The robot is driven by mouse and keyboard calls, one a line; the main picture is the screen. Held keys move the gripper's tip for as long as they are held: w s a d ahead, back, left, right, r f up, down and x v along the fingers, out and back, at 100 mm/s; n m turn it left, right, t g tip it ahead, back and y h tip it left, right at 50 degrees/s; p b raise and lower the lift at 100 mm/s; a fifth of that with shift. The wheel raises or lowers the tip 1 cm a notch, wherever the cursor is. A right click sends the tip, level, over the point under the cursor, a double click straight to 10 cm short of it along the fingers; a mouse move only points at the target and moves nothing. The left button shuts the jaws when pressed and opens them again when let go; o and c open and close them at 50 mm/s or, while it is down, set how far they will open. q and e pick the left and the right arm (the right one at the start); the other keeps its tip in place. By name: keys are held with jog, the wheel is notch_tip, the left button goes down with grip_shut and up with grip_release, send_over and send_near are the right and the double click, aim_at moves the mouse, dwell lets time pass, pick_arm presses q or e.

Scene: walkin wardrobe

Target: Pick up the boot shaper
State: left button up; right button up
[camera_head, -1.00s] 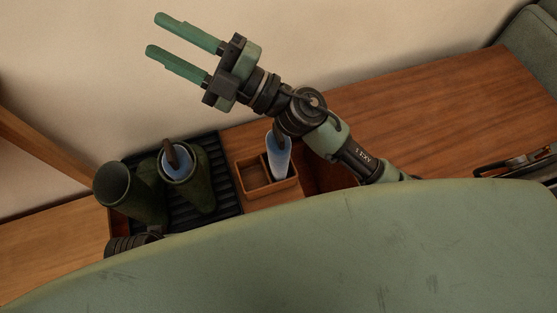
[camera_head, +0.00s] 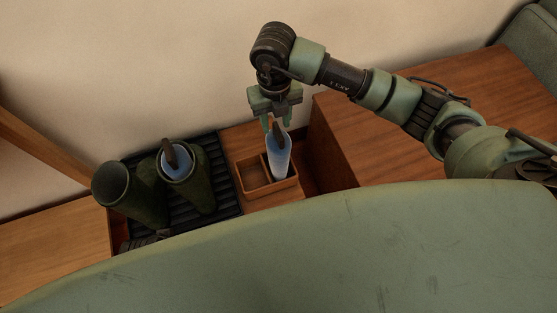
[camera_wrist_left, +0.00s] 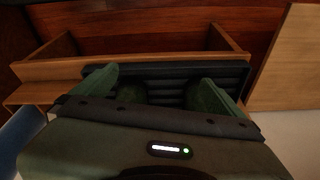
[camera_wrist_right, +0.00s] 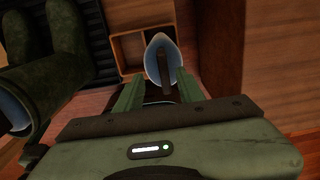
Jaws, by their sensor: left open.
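A pale blue boot shaper (camera_head: 278,158) with a dark handle stands upright in the right compartment of a small wooden box (camera_head: 254,180). My right gripper (camera_head: 276,122) is open, pointing down, with its green fingers on either side of the handle. The right wrist view shows the shaper (camera_wrist_right: 163,50) between and beyond the fingers; I cannot tell whether they touch it. A second blue shaper (camera_head: 176,158) with a dark handle sits inside a green boot (camera_head: 201,190). My left gripper (camera_wrist_left: 158,76) is open and empty near the black ribbed tray (camera_wrist_left: 165,72).
Another green boot (camera_head: 140,198) stands open-topped at the left of the black tray (camera_head: 228,195). The box's left compartment is empty. A raised wooden cabinet (camera_head: 420,135) lies close to the right. A wall (camera_head: 170,60) stands behind. My large green body part hides the foreground.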

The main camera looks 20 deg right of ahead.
aim_at(279, 131)
jog(key=f, duration=0.3)
jog(key=f+b, duration=0.1)
jog(key=shift+s+d+f, duration=0.25)
jog(key=shift+d+f, duration=0.05)
jog(key=shift+f, duration=0.4)
pick_arm(q)
notch_tip(279, 131, up, 4)
jog(key=shift+a+f, duration=0.1)
jog(key=shift+f, duration=0.05)
pick_arm(e)
jog(key=shift+c, duration=0.4)
grip_shut()
jog(key=shift+r, duration=0.1)
